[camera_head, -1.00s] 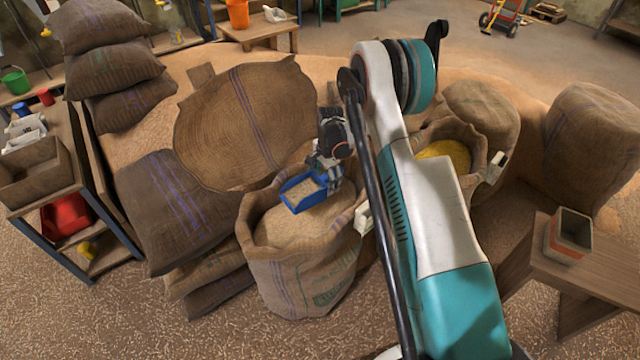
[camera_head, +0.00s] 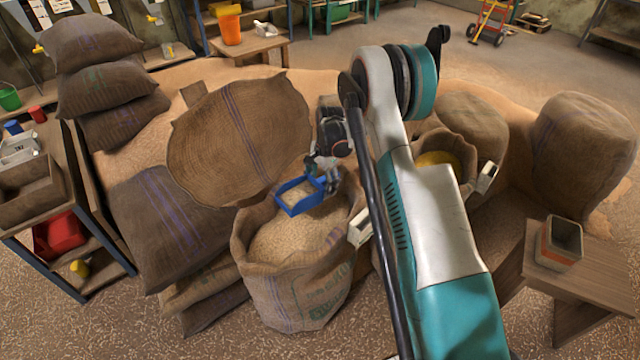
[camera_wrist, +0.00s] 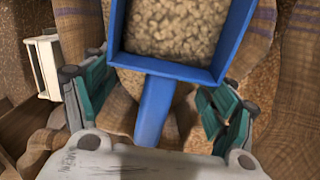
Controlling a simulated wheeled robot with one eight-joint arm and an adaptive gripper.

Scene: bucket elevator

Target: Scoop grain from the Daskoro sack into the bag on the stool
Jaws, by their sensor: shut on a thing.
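My gripper (camera_head: 322,178) is shut on the handle of a blue scoop (camera_head: 302,206), above the open grain sack. In the wrist view the scoop handle (camera_wrist: 154,110) lies between the fingers (camera_wrist: 152,100), and the scoop's tray is filled with pale grain (camera_wrist: 178,25). The open sack (camera_head: 290,285) of pale grain (camera_head: 290,238) stands on the floor below, its surface close under the scoop. A label tag (camera_head: 361,226) hangs on its right rim. The name on it is not readable. On the wooden stool (camera_head: 590,270) at right stands a small open square container (camera_head: 560,243), grey with an orange band.
A second open sack with yellow grain (camera_head: 438,160) stands behind my arm, its tag (camera_head: 487,177) on the rim. Full sacks (camera_head: 580,140) stand at right; stacked sacks (camera_head: 105,80) and a shelf (camera_head: 75,200) are at left. A round woven sack piece (camera_head: 240,140) leans behind the grain sack.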

